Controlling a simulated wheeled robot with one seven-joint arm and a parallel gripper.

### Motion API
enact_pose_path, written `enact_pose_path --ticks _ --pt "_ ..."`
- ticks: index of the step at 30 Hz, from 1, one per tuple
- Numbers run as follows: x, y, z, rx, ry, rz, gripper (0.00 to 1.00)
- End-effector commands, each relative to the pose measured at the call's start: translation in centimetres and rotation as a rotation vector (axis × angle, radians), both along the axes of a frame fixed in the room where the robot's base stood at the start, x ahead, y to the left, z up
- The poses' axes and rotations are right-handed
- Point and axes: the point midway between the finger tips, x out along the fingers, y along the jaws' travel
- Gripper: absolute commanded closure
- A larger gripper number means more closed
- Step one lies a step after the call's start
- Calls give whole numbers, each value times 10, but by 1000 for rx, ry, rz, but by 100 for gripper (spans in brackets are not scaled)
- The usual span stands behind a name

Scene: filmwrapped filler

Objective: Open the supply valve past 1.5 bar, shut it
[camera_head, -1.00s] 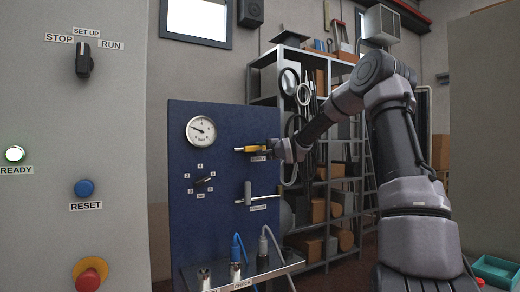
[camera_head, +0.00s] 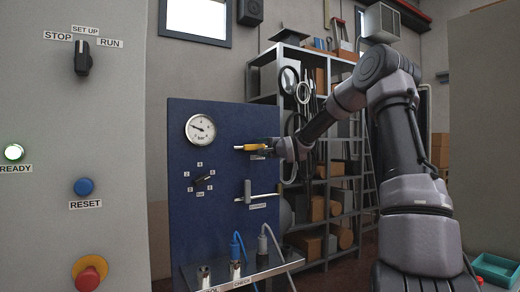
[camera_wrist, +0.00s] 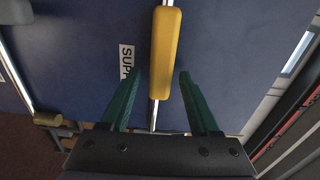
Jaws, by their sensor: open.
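The supply valve's yellow lever (camera_head: 250,148) lies about level on the blue panel (camera_head: 222,222), above a label. In the wrist view the yellow lever (camera_wrist: 166,50) runs lengthwise near the middle, beside a partly visible "SUPP" label (camera_wrist: 126,62). My gripper (camera_wrist: 160,76) is open, its two green fingers on either side of the lever, with gaps on both sides. In the head view my gripper (camera_head: 274,149) is at the lever's right end. The round pressure gauge (camera_head: 200,128) has its needle pointing left and slightly up; its figures are too small to read.
Below on the panel are a black selector knob (camera_head: 204,180) and a grey lever (camera_head: 248,192). A shelf with plugs and hoses (camera_head: 240,270) juts out underneath. A grey cabinet (camera_head: 108,150) with switches stands at left; a storage rack (camera_head: 318,170) stands behind my arm.

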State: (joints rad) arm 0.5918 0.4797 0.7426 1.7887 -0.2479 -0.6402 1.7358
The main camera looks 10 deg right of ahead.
Motion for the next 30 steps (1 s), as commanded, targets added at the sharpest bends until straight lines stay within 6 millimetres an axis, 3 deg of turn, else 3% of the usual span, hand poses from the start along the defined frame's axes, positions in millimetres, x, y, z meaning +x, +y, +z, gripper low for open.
enact_pose_path --ticks 9,15,30 --pt "-60 -22 0 -3 1 -5 38" --pt "-85 -30 -1 -2 2 -3 38" --pt "-92 -30 -1 -1 2 -1 38"
